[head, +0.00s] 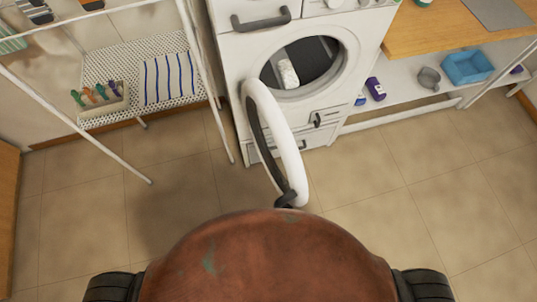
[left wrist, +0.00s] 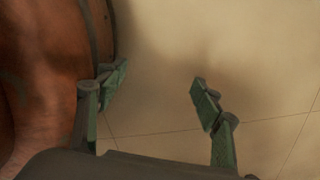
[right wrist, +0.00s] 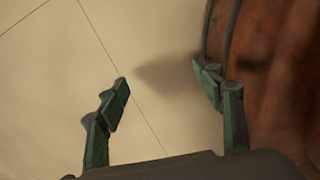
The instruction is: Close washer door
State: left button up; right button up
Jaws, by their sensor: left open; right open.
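The white washer (head: 236,57) stands ahead at the top middle of the head view. Its round door (head: 291,150) is swung wide open toward me, hinged on the left side of the opening. The drum opening (head: 306,62) is dark, and a light-coloured item (head: 289,73) shows inside. My left gripper (left wrist: 160,85) is open and empty above the floor beside my base. My right gripper (right wrist: 163,82) is also open and empty above the floor. Neither gripper shows in the head view, and both are away from the door.
A white metal rack (head: 215,100) with a striped cloth (head: 168,78) and a peg basket (head: 104,100) stands left of the washer. A wooden-topped table (head: 430,28) is on the right, with a blue bin (head: 467,67) and purple bottle (head: 376,89) below. The tiled floor (head: 370,170) is clear at right.

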aim_at(254, 94)
jog(key=z, duration=0.1)
jog(key=k, duration=1)
jog(key=u, duration=0.5)
